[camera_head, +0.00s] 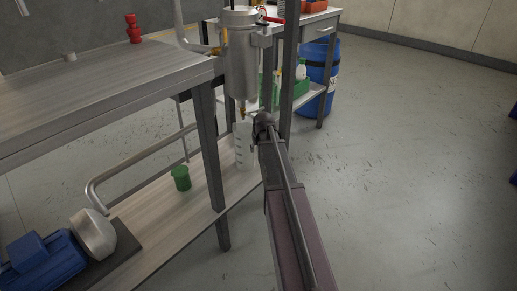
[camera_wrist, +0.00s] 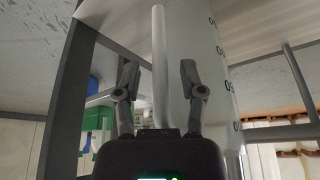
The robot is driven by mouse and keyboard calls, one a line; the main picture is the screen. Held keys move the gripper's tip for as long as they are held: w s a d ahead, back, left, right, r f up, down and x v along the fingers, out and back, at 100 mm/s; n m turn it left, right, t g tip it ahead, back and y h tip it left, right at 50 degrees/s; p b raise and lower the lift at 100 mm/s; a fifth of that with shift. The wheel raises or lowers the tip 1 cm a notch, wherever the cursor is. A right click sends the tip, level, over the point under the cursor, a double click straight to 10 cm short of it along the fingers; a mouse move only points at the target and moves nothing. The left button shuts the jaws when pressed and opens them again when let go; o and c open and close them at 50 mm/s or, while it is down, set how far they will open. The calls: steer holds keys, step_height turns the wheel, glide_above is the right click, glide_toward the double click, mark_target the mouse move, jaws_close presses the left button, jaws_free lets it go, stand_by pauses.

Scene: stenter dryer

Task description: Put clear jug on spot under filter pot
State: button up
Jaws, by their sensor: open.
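The clear jug (camera_head: 243,150) is whitish with dark graduation marks. It appears upright on the lower shelf, below the metal filter pot (camera_head: 240,65) and its small brass outlet. My gripper (camera_head: 262,122) is at the jug's right side, partly hidden by my arm. In the wrist view the jug's body (camera_wrist: 205,55) fills the centre right, and its pale handle (camera_wrist: 160,65) runs between the two fingers. My gripper (camera_wrist: 160,85) is open, with a gap on each side of the handle. The spot under the pot cannot be made out.
A green cup (camera_head: 181,178) stands on the lower shelf (camera_head: 165,230), left of the jug. A blue motor pump (camera_head: 40,262) sits at its left end. Dark table legs (camera_head: 209,150) stand close by. A blue barrel (camera_head: 318,80) is behind; open floor lies right.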

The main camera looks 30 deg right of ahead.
steer(key=p+v, duration=1.1)
steer(key=v, duration=0.1)
stand_by(0.5)
steer(key=shift+o, duration=0.2)
stand_by(1.4)
